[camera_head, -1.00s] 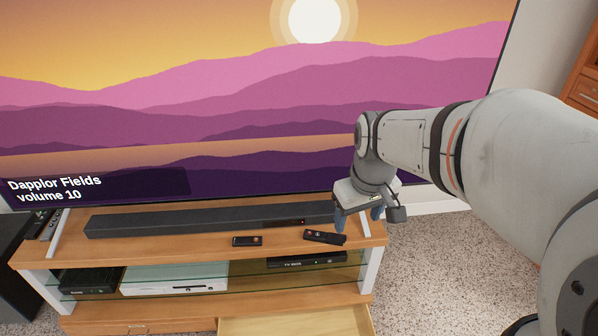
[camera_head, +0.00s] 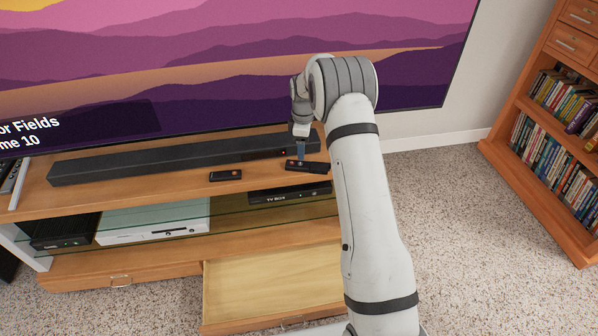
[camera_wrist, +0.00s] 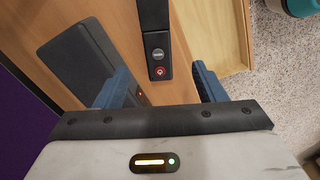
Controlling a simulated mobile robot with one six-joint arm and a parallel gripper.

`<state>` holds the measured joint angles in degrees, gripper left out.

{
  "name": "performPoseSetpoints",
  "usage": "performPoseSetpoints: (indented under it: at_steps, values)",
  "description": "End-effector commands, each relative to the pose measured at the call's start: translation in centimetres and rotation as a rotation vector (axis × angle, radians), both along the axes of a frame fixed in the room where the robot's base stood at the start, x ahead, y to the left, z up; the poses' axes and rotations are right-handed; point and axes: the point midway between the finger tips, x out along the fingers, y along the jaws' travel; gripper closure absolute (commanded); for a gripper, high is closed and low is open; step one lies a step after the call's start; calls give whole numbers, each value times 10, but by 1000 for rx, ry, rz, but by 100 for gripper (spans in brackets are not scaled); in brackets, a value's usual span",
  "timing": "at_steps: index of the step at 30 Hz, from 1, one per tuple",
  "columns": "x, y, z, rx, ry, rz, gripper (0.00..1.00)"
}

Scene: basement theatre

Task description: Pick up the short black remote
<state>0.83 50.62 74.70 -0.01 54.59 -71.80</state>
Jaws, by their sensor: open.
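Two black remotes lie on the wooden TV stand in front of the soundbar. The left remote (camera_head: 225,175) looks the shorter and is clear of my gripper. The right remote (camera_head: 300,165) looks longer, and my arm is close to its right end. My gripper (camera_head: 301,155) points down over this right remote. In the wrist view my gripper (camera_wrist: 165,82) is open, with a blue finger at each side. A black remote (camera_wrist: 158,55) with a red button lies ahead between the fingers' lines, its far end out of frame. I cannot tell the gap in height.
The long black soundbar (camera_head: 180,160) stands behind the remotes, close to my gripper; it also shows in the wrist view (camera_wrist: 75,60). The big TV (camera_head: 230,65) rises behind it. An open drawer (camera_head: 270,285) juts out below. A bookshelf (camera_head: 545,130) stands at the right.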

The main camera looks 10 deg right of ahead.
Motion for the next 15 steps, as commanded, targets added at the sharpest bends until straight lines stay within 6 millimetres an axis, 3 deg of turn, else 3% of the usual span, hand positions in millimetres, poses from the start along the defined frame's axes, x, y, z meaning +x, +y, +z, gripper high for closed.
performPoseSetpoints:
  at_steps: [15]
  values:
    - [3, -3, -59, 0, 4, 12, 36]
